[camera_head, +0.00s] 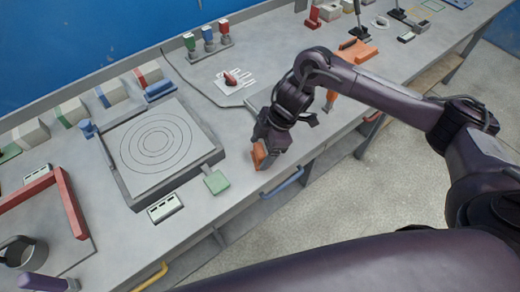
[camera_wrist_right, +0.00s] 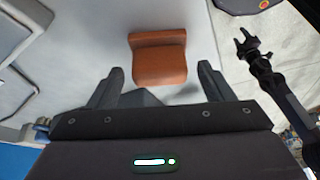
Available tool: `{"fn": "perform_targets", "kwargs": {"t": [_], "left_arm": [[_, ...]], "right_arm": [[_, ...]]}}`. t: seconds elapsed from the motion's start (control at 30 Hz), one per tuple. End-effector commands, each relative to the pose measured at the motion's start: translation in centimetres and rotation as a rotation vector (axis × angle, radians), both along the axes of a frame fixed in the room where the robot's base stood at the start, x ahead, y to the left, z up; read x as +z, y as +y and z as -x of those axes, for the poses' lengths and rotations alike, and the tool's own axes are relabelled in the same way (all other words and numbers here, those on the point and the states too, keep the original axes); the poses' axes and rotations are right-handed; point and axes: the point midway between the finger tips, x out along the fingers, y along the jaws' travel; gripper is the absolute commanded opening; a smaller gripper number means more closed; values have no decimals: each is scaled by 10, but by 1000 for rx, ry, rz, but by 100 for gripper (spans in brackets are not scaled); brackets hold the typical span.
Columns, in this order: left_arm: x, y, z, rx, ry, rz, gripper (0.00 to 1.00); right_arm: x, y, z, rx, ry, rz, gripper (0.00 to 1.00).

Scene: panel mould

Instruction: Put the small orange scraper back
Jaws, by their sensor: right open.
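A small orange block-like piece, which looks like the small orange scraper (camera_head: 259,156), is near the front edge of the grey bench. My right gripper (camera_head: 264,146) is right above it, pointing down. In the right wrist view the orange piece (camera_wrist_right: 158,60) is just beyond the two spread fingers of my right gripper (camera_wrist_right: 160,85), roughly centred between them. The fingers are open and hold nothing. A dark claw-like shape (camera_wrist_right: 247,45), probably my left gripper, shows over the floor; its jaw state is unclear. My left gripper is not seen in the head view.
A green pad (camera_head: 216,182) lies left of the gripper, beside a square tray with a ringed plate (camera_head: 155,138). A blue handle (camera_head: 283,182) juts from the bench front. Behind my right arm are an orange handle (camera_head: 331,99) and an orange tool (camera_head: 356,52).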

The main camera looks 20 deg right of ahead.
Motion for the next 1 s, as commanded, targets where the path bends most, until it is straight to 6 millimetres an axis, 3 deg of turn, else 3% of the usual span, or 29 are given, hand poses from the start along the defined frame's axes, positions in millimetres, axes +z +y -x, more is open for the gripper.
{"fn": "perform_targets", "kwargs": {"t": [0.3, 0.5, 1.0], "left_arm": [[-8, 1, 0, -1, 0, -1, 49], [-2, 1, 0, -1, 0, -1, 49], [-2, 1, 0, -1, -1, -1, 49]], "right_arm": [[65, -28, -1, 0, -8, 2, 74], [92, -39, 1, -1, -5, 2, 74], [101, -43, 2, 0, -1, 0, 74]]}}
